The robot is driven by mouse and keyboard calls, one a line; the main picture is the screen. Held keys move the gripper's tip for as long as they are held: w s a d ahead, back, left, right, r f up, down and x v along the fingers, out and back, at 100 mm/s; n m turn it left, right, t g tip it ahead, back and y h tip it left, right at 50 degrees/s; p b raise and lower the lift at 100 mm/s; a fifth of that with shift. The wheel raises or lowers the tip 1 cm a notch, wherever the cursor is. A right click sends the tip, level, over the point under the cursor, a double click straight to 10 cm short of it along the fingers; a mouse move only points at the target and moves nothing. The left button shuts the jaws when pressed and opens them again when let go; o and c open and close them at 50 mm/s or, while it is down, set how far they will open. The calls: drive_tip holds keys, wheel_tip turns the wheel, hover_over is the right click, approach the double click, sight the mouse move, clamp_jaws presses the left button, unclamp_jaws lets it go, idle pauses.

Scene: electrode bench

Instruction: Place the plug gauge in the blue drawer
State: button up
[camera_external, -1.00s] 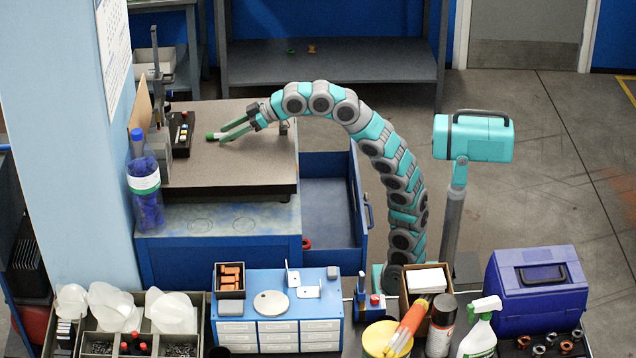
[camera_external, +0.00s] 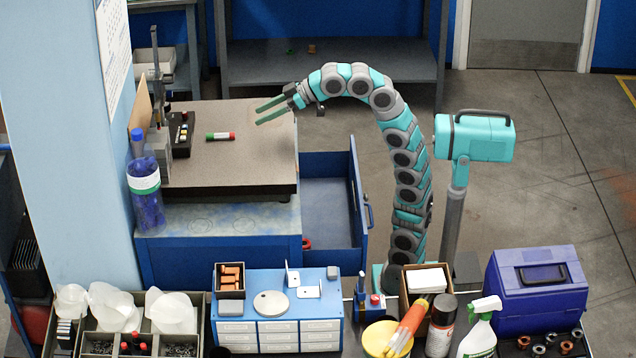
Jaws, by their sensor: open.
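The plug gauge (camera_external: 221,136) is a short rod with a green end, a pale middle and a red end. It lies on the granite-like top of the bench (camera_external: 238,166). My gripper (camera_external: 257,114) is open and empty, to the right of the plug gauge and apart from it, over the right part of the bench top. The blue drawer (camera_external: 331,208) is pulled open at the right side of the bench, below the top.
A black control box (camera_external: 180,135) and a stand are on the bench's left. A blue bottle (camera_external: 146,190) stands at its front left corner. A teal lamp-like unit (camera_external: 475,137) on a post stands right of my arm. The bench top's front is clear.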

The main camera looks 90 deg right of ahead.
idle(0.4)
drive_tip(key=shift+w+p, duration=0.35)
drive_tip(key=g+p, duration=0.1)
drive_tip(key=p, duration=0.2)
approach(220, 136)
drive_tip(key=shift+d+f, duration=0.15)
drive_tip(key=shift+d, duration=0.55)
drive_tip(key=shift+b+x, duration=0.35)
drive_tip(key=shift+x, duration=0.8)
drive_tip(key=x, duration=0.5)
drive_tip(key=shift+a+p, duration=0.25)
drive_tip(key=shift+p, duration=0.05)
clamp_jaws()
